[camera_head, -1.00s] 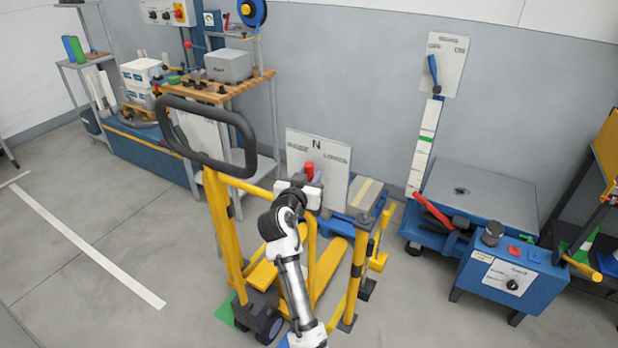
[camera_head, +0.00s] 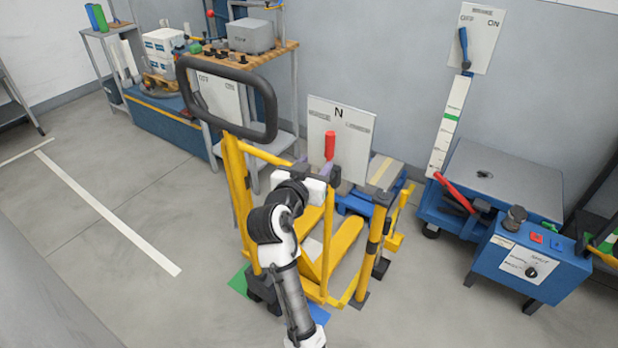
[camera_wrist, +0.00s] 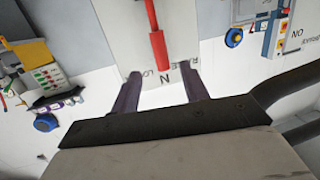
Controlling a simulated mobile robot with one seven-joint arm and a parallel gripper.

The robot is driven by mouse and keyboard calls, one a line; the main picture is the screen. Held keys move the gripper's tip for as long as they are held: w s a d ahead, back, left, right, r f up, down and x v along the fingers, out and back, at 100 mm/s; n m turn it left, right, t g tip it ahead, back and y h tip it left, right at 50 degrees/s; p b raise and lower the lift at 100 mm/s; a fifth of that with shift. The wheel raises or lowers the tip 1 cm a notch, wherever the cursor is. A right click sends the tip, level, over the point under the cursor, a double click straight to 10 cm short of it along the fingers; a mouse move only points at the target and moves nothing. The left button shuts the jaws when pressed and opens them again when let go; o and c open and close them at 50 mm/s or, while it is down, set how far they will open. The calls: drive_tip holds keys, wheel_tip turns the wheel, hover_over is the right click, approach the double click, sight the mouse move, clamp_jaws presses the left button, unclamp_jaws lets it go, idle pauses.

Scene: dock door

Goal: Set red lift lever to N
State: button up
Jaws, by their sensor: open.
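The red lift lever (camera_head: 330,146) stands about upright in front of a white plate (camera_head: 355,140) marked N at its top middle. Its grip end points at or very near the N. In the wrist view the red lever (camera_wrist: 157,48) ends just short of the N (camera_wrist: 165,78), between my two fingers but farther off. My gripper (camera_wrist: 163,92) is open and empty, with clear space between its fingers. In the head view my gripper (camera_head: 322,174) is just below the red grip, apart from it. The lever's lower part is hidden behind my gripper there.
A yellow frame with a black loop handle (camera_head: 228,132) stands left of my arm. A blue lift table (camera_head: 495,180) with another red lever (camera_head: 455,192) is at the right. A blue control box (camera_head: 530,260) stands before it. Floor at the left is clear.

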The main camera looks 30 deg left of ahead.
drive_tip(key=shift+v, duration=1.6)
